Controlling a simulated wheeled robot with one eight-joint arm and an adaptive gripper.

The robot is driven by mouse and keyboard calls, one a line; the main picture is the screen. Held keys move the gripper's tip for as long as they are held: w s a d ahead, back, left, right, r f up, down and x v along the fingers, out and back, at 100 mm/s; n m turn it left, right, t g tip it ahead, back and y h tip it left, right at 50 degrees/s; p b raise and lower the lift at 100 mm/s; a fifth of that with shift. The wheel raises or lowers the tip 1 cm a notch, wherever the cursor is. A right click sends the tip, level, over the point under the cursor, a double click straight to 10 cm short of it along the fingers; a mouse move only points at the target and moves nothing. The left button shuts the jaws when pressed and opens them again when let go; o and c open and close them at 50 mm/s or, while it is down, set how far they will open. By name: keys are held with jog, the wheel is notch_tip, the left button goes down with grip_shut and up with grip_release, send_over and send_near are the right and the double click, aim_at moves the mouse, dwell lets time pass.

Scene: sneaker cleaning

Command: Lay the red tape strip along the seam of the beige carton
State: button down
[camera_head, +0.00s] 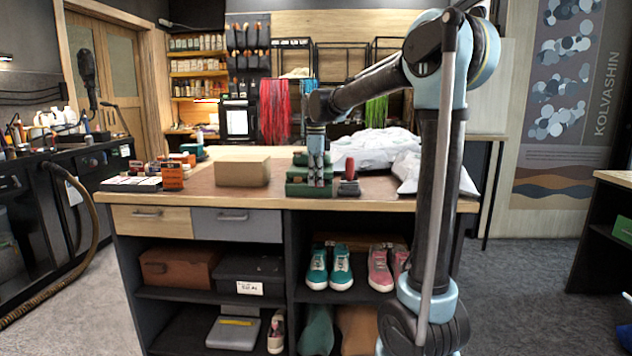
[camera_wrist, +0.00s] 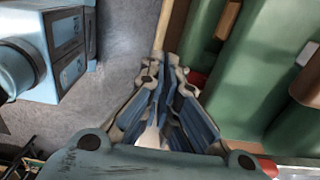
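The beige carton (camera_head: 242,171) stands closed on the worktable, left of centre. My gripper (camera_head: 319,180) points down in front of the green box, right of the carton and apart from it. In the wrist view its fingers (camera_wrist: 168,78) lean close together at the tips. I cannot tell whether they meet, and I see nothing clearly held. A small red item with a dark base (camera_head: 349,186) stands just right of my gripper. I cannot make out a separate red tape strip. A bit of red (camera_wrist: 197,78) shows beside the fingers in the wrist view.
The green box (camera_head: 298,188) is close behind my gripper. Orange-and-dark boxes (camera_head: 172,177) stand left of the carton. White bags (camera_head: 375,146) lie at the right. The brown mat (camera_head: 203,180) is bare around the carton. Sneakers (camera_head: 329,267) sit on the shelf below.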

jog(key=shift+s, duration=0.15)
jog(key=s, duration=0.9)
jog(key=shift+s+a, duration=0.15)
jog(key=shift+s, duration=0.2)
dwell(1.3)
jog(key=shift+r, duration=0.1)
notch_tip(320, 180, up, 8)
dwell(1.2)
